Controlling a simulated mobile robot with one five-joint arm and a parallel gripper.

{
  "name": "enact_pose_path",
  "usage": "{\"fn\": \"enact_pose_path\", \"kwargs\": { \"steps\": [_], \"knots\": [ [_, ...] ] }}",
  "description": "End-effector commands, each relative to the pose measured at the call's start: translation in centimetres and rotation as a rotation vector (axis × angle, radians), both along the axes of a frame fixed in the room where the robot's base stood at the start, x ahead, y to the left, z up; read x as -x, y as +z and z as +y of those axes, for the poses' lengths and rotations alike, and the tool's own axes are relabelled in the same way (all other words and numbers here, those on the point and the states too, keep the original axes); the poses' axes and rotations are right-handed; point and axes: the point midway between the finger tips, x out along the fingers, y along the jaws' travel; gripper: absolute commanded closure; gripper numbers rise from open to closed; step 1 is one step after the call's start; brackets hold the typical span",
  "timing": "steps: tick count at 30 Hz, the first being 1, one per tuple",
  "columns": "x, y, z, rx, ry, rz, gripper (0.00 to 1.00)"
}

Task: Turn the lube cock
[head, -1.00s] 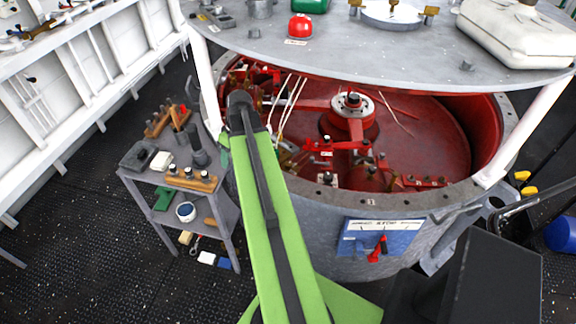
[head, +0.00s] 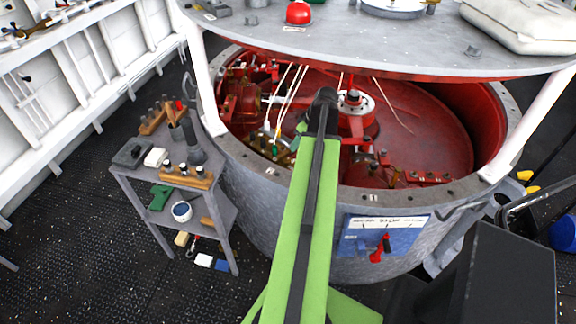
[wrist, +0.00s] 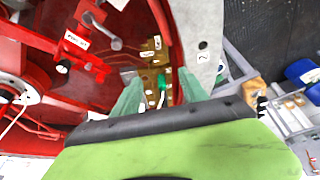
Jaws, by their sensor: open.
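I cannot tell for certain which fitting is the lube cock. In the wrist view my gripper (wrist: 161,84) is open, with pale green fingers spread and nothing held. A brass block with small labels (wrist: 150,54) lies beyond the fingertips, inside the red drum. A small green handle (wrist: 164,80) and a white-tipped piece show between the fingers. A labelled red lever fitting (wrist: 83,48) is to the left. In the head view the brass block (head: 258,142) sits at the drum's near left edge, with a green handle (head: 276,150).
The grey drum rim (head: 232,147) surrounds the red interior. A round grey tabletop (head: 350,45) overhangs it on white posts. A blue panel (head: 360,240) with a red handle (head: 377,254) is on the drum's front. A tool cart (head: 190,205) stands left.

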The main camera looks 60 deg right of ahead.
Motion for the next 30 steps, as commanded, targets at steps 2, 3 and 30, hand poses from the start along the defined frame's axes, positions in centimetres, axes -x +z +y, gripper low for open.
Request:
{"fn": "enact_pose_path", "kwargs": {
  "steps": [2, 3, 30],
  "knots": [
    [-0.7, -2.8, -0.1, 0.000, 0.001, 0.000, 0.49],
    [-1.1, -3.6, -0.1, 0.000, 0.001, 0.000, 0.49],
    [-4.9, -11.9, -0.4, 0.000, -0.001, 0.000, 0.62]
  ]
}}
